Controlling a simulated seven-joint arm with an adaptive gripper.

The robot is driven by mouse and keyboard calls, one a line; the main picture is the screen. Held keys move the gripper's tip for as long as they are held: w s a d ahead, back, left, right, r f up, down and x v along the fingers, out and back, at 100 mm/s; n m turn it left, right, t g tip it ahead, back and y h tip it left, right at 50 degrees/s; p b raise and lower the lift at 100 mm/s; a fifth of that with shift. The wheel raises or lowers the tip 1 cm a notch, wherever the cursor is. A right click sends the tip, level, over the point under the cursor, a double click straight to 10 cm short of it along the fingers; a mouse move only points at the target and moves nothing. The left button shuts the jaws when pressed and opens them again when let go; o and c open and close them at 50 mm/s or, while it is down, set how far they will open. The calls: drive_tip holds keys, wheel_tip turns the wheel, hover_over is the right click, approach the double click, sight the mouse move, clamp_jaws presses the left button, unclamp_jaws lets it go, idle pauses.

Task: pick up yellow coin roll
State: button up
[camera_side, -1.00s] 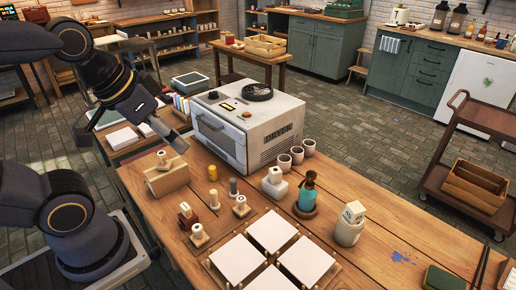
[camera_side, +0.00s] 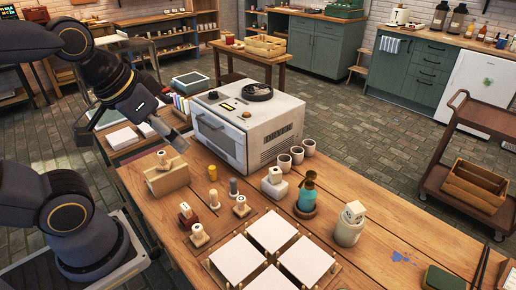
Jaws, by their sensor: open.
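The yellow coin roll (camera_side: 212,174) is a small upright cylinder on the wooden table, in front of the white oven and right of a wooden block with a stamp (camera_side: 166,175). My gripper (camera_side: 178,143) is above the table's back left part, left of the oven and up and left of the yellow roll. It is open and apart from the roll. The space between its fingers is hard to make out at this size.
The white oven (camera_side: 222,142) stands close to the right of my gripper. White square tiles (camera_side: 238,260) lie at the front. The table's right part is mostly clear.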

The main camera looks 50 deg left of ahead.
drive_tip(key=shift+c, duration=0.3)
drive_tip(key=w+a+r+t, duration=0.2)
drive_tip(key=w+r+t, duration=0.1)
drive_tip(key=w, duration=0.6)
drive_tip(key=n+g+y, duration=0.2)
drive_tip(key=n+g, duration=0.3)
drive_tip(key=n, duration=0.1)
hover_over(212, 167)
drive_tip(key=s+d, duration=0.3)
drive_tip(key=s, duration=0.1)
wheel_tip(212, 167, down, 26)
drive_tip(key=x, duration=0.9)
drive_tip(key=shift+w+a+f, duration=0.15)
drive_tip(key=shift+a+f, duration=0.15)
drive_tip(key=shift+f, duration=0.05)
drive_tip(key=x, duration=0.5)
drive_tip(key=shift+w+a+f, duration=0.1)
drive_tip(key=shift+a+f, duration=0.05)
drive_tip(key=shift+f, duration=0.2)
